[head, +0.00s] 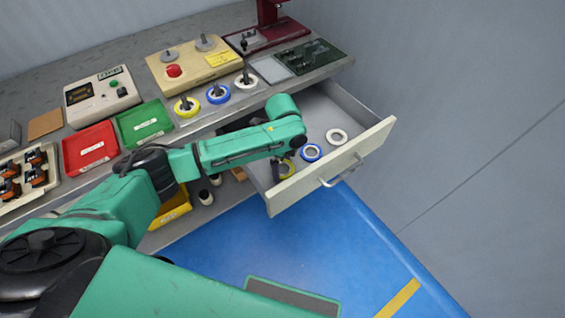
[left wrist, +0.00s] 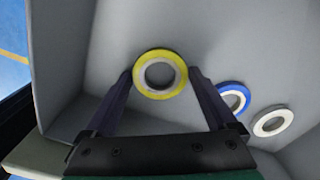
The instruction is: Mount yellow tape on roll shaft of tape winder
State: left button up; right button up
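A yellow tape roll (left wrist: 160,74) lies in the open drawer, its hole facing the wrist camera. My left gripper (left wrist: 160,76) is open, with one finger on each side of this roll and close to its rim. In the head view the gripper (head: 281,170) reaches down into the drawer beside the partly hidden yellow roll (head: 287,168). A beige board (head: 158,77) with a red button and metal posts stands on the bench; I cannot tell whether it is the tape winder. Another yellow roll (head: 180,109) sits around a dark post at the bench front. My right gripper is not in view.
A blue roll (head: 310,153) and a white roll (head: 337,136) lie in the drawer (head: 362,156), right of the gripper. The drawer walls stand close around. Red (head: 88,147) and green (head: 144,122) trays and a control box (head: 101,95) are on the bench.

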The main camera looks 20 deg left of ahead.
pick_arm(q)
jog(key=shift+f+b, duration=0.15)
jog(key=shift+b, duration=0.4)
jog(key=shift+r+b, duration=0.3)
notch_tip(320, 180, up, 14)
jog(key=p, duration=0.1)
jog(key=shift+w+a+r, duration=0.15)
jog(key=shift+a+r, duration=0.05)
